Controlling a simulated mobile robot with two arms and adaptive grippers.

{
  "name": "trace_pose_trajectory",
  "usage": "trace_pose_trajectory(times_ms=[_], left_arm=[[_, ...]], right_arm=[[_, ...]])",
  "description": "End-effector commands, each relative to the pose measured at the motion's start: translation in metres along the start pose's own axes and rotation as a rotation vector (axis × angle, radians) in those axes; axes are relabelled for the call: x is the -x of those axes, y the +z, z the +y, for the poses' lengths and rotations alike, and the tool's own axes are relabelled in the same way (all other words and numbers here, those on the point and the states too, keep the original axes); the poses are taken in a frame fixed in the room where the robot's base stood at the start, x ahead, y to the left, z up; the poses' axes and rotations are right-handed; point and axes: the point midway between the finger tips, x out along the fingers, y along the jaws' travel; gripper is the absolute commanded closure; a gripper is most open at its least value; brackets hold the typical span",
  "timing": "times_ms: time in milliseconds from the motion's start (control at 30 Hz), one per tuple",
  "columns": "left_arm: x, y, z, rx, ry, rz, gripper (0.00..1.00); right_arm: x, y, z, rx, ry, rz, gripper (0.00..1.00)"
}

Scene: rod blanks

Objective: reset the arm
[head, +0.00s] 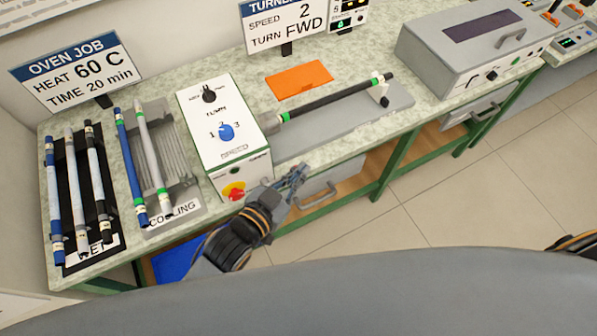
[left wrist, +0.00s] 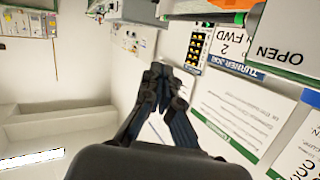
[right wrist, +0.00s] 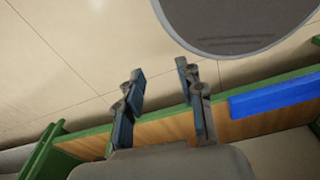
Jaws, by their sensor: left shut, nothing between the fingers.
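My left gripper (head: 296,176) is shut and empty. It is in front of the bench edge, just right of the white control box (head: 226,138). In the left wrist view its fingertips (left wrist: 158,72) are together with nothing between them. My right gripper (right wrist: 160,75) shows in the right wrist view with its two fingers apart and nothing between them. In the head view only a bit of my right arm shows at the right edge; its fingers are out of view there.
Several rods lie on the wet mat (head: 70,262) and cooling rack (head: 187,208) at left. A black rod (head: 335,98) sits in the turner. An orange sheet (head: 299,79) and grey oven (head: 470,45) stand behind and right. Open floor (head: 480,190) lies in front.

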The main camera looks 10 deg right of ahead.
Motion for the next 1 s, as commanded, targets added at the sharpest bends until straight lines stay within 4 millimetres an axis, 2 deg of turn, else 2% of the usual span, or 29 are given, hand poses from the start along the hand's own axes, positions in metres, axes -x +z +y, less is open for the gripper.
trace_pose_trajectory(times_ms=[233,567,667,767,867,1000], left_arm=[[0.001,-0.001,0.0,-0.001,-0.001,0.0,1.0],[0.001,-0.001,0.0,0.0,0.0,0.001,1.0],[-0.001,0.008,-0.002,0.002,-0.006,-0.013,1.0],[-0.006,0.041,-0.01,0.013,-0.027,-0.066,1.0],[-0.011,0.102,-0.023,0.034,-0.065,-0.164,1.0],[-0.003,0.208,-0.042,0.084,-0.129,-0.336,1.0]], right_arm=[[0.001,0.016,-0.003,0.0,-0.003,-0.023,0.62],[0.001,0.017,-0.001,0.001,-0.002,-0.023,0.62],[-0.001,0.016,0.0,0.001,0.0,-0.022,0.62],[-0.006,0.015,0.001,0.002,0.001,-0.02,0.62],[-0.013,0.015,0.001,0.002,0.002,-0.019,0.62],[-0.025,0.015,0.001,0.002,0.002,-0.018,0.62]])
